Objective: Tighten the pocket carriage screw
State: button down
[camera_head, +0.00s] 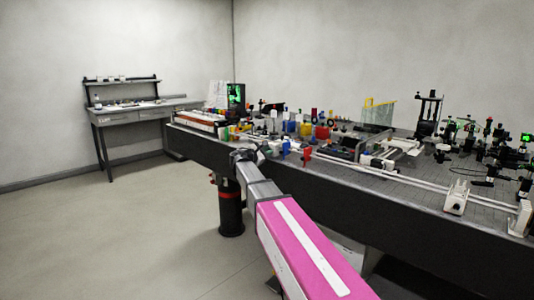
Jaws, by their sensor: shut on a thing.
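My arm reaches from the lower right to the near edge of the optical bench (330,178). My gripper (260,149) is small and dark at the arm's end, by the bench's near edge among small parts. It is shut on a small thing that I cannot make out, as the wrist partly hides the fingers. I cannot pick out the pocket carriage or its screw for certain at this size. Small blue and red pieces (306,153) stand just right of my gripper on the bench.
Long white rails (400,180) run along the bench to the right, with many optical mounts behind. A green-lit screen (236,95) stands at the far end. A dark cylinder (230,212) stands under the bench edge. A side desk (130,110) is at back left; the floor there is clear.

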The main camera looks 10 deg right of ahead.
jog(key=m, duration=2)
dwell(0.4)
jog(key=c, duration=1.1)
grip_release()
jog(key=v, duration=1.1)
